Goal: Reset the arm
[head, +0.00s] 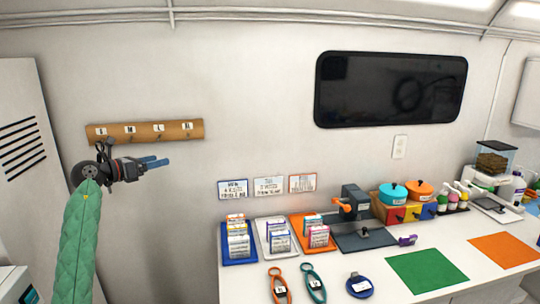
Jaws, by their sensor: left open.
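My left gripper (155,163) is raised at the left, at the end of my arm (77,245), which wears a green quilted sleeve. Its two blue-tipped fingers point right and are apart, with nothing between them. It shows just below a wooden hook rail (165,131) on the wall; how far it is from the wall I cannot tell. My right gripper is not in view.
A white counter (330,275) runs along the right. It holds blue (237,256), white and orange card trays, orange (277,284) and teal looped tools, a blue round item (359,286), and green (426,270) and orange (503,250) mats. A locker (28,150) stands left.

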